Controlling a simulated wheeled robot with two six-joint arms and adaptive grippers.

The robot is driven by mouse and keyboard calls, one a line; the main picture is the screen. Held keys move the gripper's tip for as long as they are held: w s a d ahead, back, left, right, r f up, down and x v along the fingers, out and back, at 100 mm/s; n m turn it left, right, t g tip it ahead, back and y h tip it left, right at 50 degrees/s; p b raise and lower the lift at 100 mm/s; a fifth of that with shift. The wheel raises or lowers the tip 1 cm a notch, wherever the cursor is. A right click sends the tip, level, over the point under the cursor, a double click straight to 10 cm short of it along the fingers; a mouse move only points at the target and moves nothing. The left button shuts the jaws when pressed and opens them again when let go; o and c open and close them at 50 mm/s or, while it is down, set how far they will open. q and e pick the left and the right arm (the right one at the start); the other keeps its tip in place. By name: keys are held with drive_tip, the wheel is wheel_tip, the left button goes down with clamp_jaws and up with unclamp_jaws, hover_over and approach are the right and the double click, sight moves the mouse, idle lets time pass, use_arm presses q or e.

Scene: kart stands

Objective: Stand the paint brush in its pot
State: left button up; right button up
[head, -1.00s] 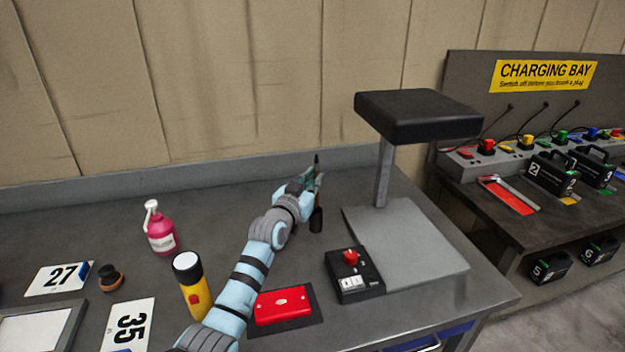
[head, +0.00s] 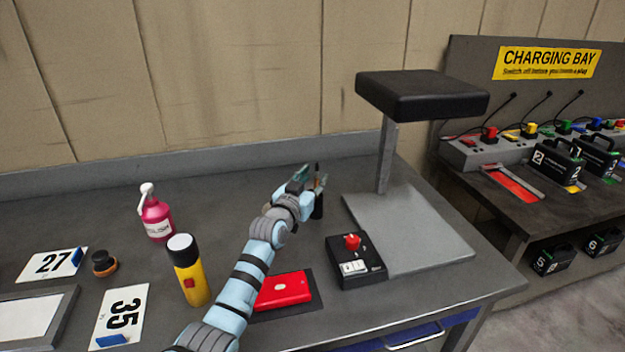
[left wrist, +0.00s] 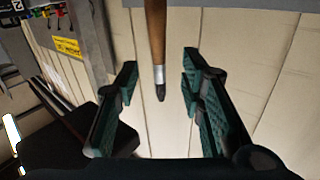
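The paint brush (head: 317,169) stands about upright, dark bristles up, with its lower part in the black pot (head: 318,208) on the bench. Its foot is hidden in the head view. In the left wrist view, which is upside down, the brush's brown handle (left wrist: 155,40), metal band and dark tip show. My left gripper (head: 311,180) is open around the brush. In the left wrist view the fingers (left wrist: 158,95) are spread, with clear gaps on both sides of it. My right gripper is not in view.
A grey stand with a black padded top (head: 420,95) rises just right of the pot. A control box (head: 355,265) and red case (head: 284,291) lie nearer. A yellow flashlight (head: 190,275) and pink bottle (head: 157,220) stand left. Bench behind the pot is clear.

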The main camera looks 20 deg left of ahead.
use_arm(q)
drive_tip(key=s, duration=1.2)
idle(0.5)
drive_tip(key=shift+r, duration=0.1)
